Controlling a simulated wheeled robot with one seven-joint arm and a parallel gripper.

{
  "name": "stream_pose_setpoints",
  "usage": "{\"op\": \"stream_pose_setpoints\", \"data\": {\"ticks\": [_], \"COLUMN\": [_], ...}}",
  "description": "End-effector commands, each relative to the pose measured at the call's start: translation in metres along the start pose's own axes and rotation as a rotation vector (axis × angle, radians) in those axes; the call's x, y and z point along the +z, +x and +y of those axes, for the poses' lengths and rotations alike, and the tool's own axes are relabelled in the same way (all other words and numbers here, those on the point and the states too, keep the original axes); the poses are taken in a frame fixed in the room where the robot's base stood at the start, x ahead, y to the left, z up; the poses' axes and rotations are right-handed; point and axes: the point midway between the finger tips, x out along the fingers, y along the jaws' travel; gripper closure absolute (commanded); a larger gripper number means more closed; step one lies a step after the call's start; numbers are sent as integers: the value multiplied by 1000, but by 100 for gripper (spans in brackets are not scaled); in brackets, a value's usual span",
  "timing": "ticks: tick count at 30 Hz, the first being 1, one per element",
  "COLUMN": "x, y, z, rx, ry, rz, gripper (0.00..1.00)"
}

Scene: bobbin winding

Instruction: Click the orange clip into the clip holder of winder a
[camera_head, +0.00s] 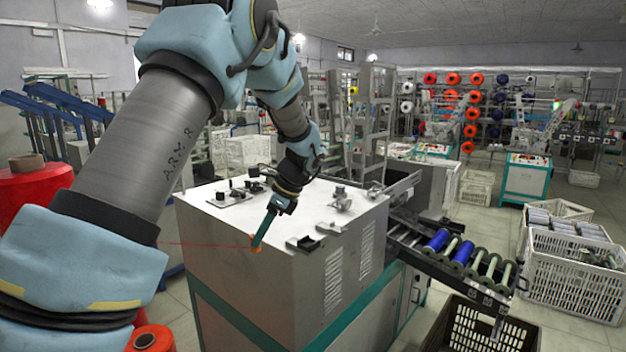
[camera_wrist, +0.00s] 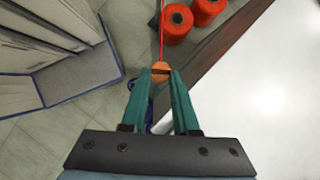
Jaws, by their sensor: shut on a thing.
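My gripper (camera_head: 257,240) has teal fingers and is shut on the orange clip (camera_wrist: 160,69). In the wrist view the clip sits between the fingertips (camera_wrist: 161,76), and a red thread (camera_wrist: 162,35) runs from it. In the head view the clip (camera_head: 255,241) is at the front left edge of the white winder top (camera_head: 300,215), and the red thread leads off to the left. I cannot make out which fitting on the winder top is the clip holder. Small dark fittings (camera_head: 237,193) stand at the back left of the top.
A dark curved bracket (camera_head: 306,243) and a small metal fitting (camera_head: 342,200) are on the winder top. A conveyor with blue and green bobbins (camera_head: 455,247) stands at the right. Red spools (camera_wrist: 177,22) stand on the floor side. White crates (camera_head: 572,275) stand further right.

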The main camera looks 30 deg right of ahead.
Motion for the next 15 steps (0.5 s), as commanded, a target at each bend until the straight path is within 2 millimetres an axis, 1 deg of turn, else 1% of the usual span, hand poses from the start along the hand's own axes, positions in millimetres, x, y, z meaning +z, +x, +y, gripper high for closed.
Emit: {"op": "stream_pose_setpoints", "data": {"ticks": [1,2,3,6,9,10,12,15], "x": [-9,-14,-19,-31,-41,-43,-46,-50], "y": [-34,-48,-68,-110,-140,-147,-159,-167], "z": [-3,-4,-4,-4,-2,-1,0,1], "rx": [-65,-96,-137,-221,-282,-296,-319,-336], "ry": [100,158,232,386,501,526,571,606], "rz": [3,3,2,1,0,1,0,0], "gripper": [100,100,100,100,100,100,100,100]}}
